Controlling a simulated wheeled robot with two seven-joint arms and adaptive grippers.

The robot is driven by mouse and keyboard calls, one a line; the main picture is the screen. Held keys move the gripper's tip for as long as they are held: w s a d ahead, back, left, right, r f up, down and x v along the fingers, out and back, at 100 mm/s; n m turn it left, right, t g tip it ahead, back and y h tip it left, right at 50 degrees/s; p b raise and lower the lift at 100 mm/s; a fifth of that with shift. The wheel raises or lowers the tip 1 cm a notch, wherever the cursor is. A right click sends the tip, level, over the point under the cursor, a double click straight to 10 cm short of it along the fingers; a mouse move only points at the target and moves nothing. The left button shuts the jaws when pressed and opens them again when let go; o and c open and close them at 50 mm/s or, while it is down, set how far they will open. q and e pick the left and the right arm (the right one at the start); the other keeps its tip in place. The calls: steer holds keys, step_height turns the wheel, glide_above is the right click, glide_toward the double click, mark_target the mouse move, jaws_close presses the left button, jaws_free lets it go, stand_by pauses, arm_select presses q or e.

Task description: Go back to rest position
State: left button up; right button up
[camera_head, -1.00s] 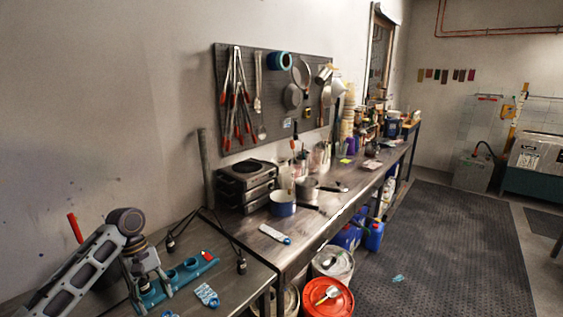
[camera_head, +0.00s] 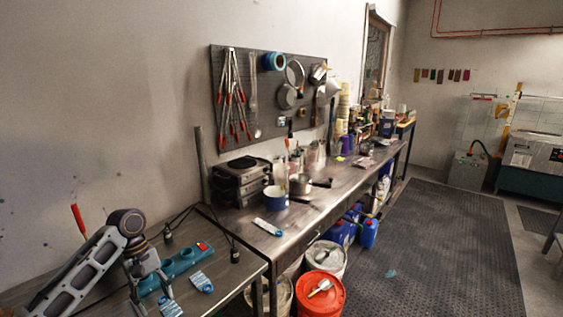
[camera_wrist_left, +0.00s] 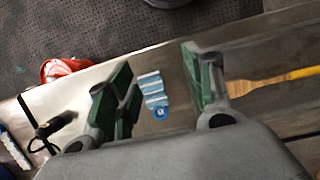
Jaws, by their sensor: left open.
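My left arm comes in from the lower left of the head view, with my left gripper (camera_head: 143,285) low over the near table (camera_head: 222,240). In the left wrist view the green-padded fingers of the gripper (camera_wrist_left: 160,88) are spread apart with nothing held. A blue-and-white striped item (camera_wrist_left: 154,92) shows between the fingers, lying on the surface beyond them. In the head view the gripper is beside a teal tray with round holes (camera_head: 182,262). My right gripper is not in view.
Two blue-and-white items (camera_head: 201,282) lie near the tray. The long workbench (camera_head: 290,233) holds a burner unit (camera_head: 241,180) and pots. An orange-red bucket lid (camera_head: 320,294) is below. The dark floor mat (camera_head: 445,250) is mostly clear.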

arm_select(q)
steer(key=s+d+f+m+t, duration=0.2)
steer(key=s+d+f+m, duration=0.4)
steer(key=d+f, duration=0.45)
steer(key=s+d+f+m+t, duration=0.25)
steer(key=s+d+f, duration=0.2)
steer(key=s, duration=0.25)
steer(key=shift+s+a+r+m+t+y, duration=0.85)
steer(key=shift+s+r+m, duration=0.7)
steer(key=shift+s, duration=2.05)
steer(key=s+f+g, duration=0.2)
steer(key=s+f, duration=0.1)
steer(key=f, duration=3.1)
steer(key=s+a+f, duration=0.2)
steer(key=s+f, duration=0.7)
steer(key=s, duration=0.2)
steer(key=s+a+f+g, duration=0.1)
steer(key=s+a+f, duration=0.1)
steer(key=s+f, duration=0.8)
steer(key=shift+s+a+m+y, duration=0.15)
steer(key=shift+s+m+y, duration=0.15)
steer(key=shift+s+y, duration=0.2)
